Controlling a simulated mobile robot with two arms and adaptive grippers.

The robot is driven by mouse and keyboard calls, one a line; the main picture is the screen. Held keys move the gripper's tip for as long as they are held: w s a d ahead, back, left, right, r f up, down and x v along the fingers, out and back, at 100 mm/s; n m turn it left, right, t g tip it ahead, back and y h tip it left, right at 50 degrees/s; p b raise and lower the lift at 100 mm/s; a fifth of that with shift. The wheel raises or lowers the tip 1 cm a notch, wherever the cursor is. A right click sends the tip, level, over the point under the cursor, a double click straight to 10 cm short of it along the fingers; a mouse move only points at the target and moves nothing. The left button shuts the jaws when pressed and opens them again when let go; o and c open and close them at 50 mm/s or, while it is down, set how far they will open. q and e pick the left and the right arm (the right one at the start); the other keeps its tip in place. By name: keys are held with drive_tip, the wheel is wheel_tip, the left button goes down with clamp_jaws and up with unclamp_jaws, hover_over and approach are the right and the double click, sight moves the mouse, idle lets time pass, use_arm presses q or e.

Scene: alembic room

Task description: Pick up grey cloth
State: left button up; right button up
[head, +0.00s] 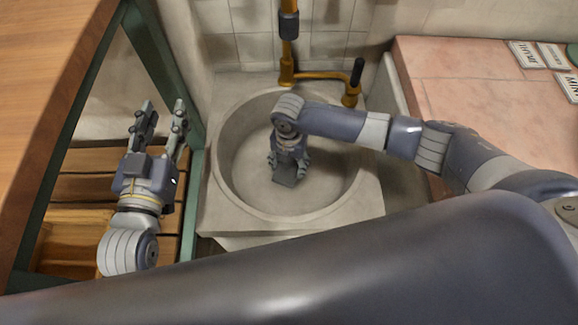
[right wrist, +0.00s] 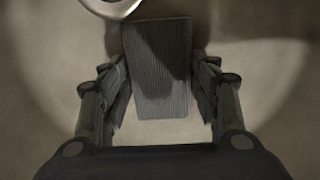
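The grey cloth (right wrist: 158,65) is a flat, ribbed, rectangular piece in the right wrist view, lying in the round stone basin. It also shows in the head view (head: 285,181), partly hidden by my right gripper. My right gripper (head: 287,172) points down into the basin, right over the cloth. In the right wrist view its fingers (right wrist: 160,90) stand apart, one on each side of the cloth. I cannot tell whether they touch its edges. My left gripper (head: 161,112) is open and empty, left of the basin.
The basin (head: 228,150) has a raised rim around my right gripper. A brass tap (head: 287,60) and a black-handled valve (head: 354,80) stand behind it. A pinkish counter (head: 455,85) with labels is at right. A green-framed wooden table (head: 50,60) is at left.

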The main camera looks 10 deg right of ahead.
sight(289, 165)
drive_tip(key=shift+r, duration=0.1)
drive_tip(key=shift+c, duration=0.5)
drive_tip(key=shift+r, duration=0.15)
wheel_tip(289, 165, up, 5)
drive_tip(key=shift+f+p, duration=0.1)
drive_tip(key=shift+p, duration=1.05)
use_arm(q)
drive_tip(key=s+a+f+g+y, duration=0.1)
drive_tip(key=s+a+f+g, duration=0.1)
drive_tip(key=s+f+g, duration=0.3)
drive_tip(key=s+a+f+g+y+p, duration=0.1)
drive_tip(key=s+a+f+g+y, duration=0.1)
drive_tip(key=s+f+g, duration=0.3)
drive_tip(key=shift+s+a+f+p, duration=0.3)
drive_tip(key=shift+s+a+f, duration=0.3)
drive_tip(key=shift+f, duration=1.75)
use_arm(e)
drive_tip(key=shift+r, duration=2.35)
use_arm(q)
drive_tip(key=shift+d, duration=0.1)
use_arm(e)
drive_tip(key=shift+o, duration=1)
drive_tip(key=shift+r, duration=0.1)
drive_tip(key=shift+c, duration=0.2)
